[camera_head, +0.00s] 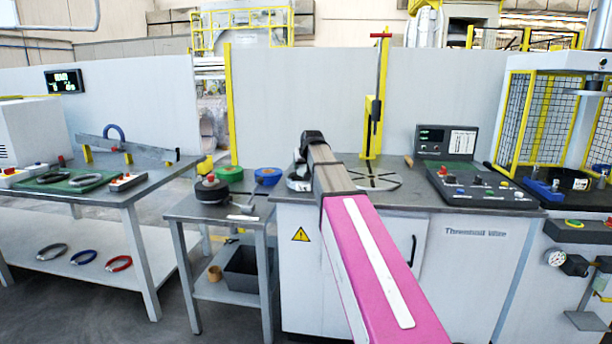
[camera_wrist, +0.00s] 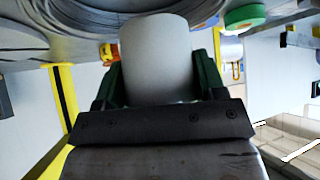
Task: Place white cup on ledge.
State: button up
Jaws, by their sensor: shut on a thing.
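In the wrist view the white cup (camera_wrist: 156,55) is a plain pale cylinder. It stands between the two dark green fingers of my gripper (camera_wrist: 158,80), which is shut on it. In the wrist view the picture looks upside down, and a grey coil (camera_wrist: 60,20) fills the top left behind the cup. In the head view my arm hides the cup and fingers; only the dark wrist end shows near the workbench's left edge. I cannot tell which surface is the ledge.
The grey workbench (camera_head: 480,206) carries a control panel (camera_head: 475,185), a round turntable (camera_head: 372,178) and a yellow post (camera_head: 371,128). A tool table (camera_head: 130,190) stands left.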

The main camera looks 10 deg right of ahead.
jog(key=shift+w+d+f, duration=0.25)
jog(key=shift+d+f, duration=0.1)
jog(key=shift+d, duration=0.1)
jog(key=shift+f, duration=1.95)
jog(key=shift+f, duration=0.15)
jog(key=o, duration=1)
